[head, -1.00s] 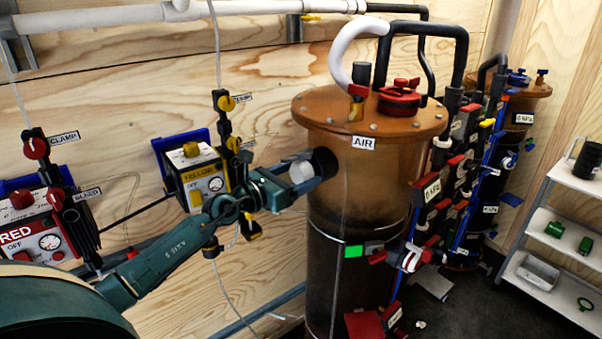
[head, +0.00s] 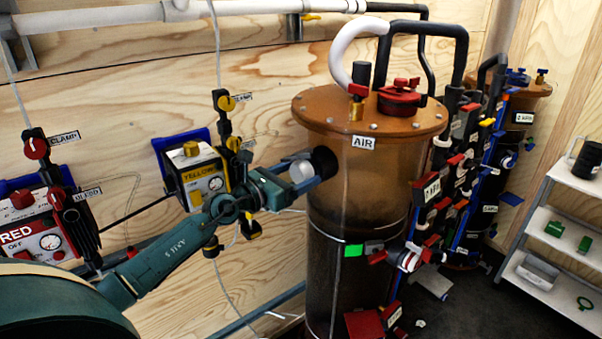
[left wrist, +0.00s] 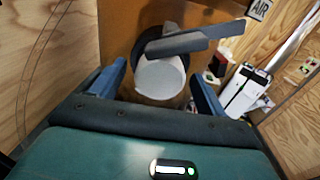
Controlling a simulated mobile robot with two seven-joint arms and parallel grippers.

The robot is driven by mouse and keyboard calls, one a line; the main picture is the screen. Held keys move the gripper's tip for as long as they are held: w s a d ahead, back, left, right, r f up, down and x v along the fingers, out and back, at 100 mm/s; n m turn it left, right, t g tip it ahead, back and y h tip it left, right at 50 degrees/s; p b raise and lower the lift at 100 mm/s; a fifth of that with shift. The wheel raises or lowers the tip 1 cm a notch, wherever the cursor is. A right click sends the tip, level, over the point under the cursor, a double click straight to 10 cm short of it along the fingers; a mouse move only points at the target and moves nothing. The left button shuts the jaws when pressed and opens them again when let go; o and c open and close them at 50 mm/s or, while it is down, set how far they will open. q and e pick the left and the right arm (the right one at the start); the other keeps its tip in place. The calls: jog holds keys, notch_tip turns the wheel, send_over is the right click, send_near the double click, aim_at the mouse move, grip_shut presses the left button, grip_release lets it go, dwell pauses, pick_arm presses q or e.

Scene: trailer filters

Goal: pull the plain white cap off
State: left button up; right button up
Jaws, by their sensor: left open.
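The plain white cap (head: 301,171) is a pale round piece at the dark side port (head: 323,162) of the brown filter tank (head: 375,190). In the left wrist view, the cap's round white face (left wrist: 160,78) is centred in front of my gripper. My left gripper (head: 303,178) is open, with its blue fingers at the cap in the head view. In the wrist view, the fingers (left wrist: 158,86) stand left and right of the cap, with a gap on each side. Contact is not visible. My right gripper is not in view.
A dark grey bar (left wrist: 195,41) crosses the cap's upper edge in the wrist view. A yellow control box (head: 195,180) is on the wall left of the tank. Valves and pipes (head: 440,190) crowd the tank's right side. A white shelf (head: 560,215) stands far right.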

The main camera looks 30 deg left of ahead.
pick_arm(q)
jog(key=shift+c, duration=0.5)
jog(key=c, duration=1.2)
jog(key=shift+v, duration=3)
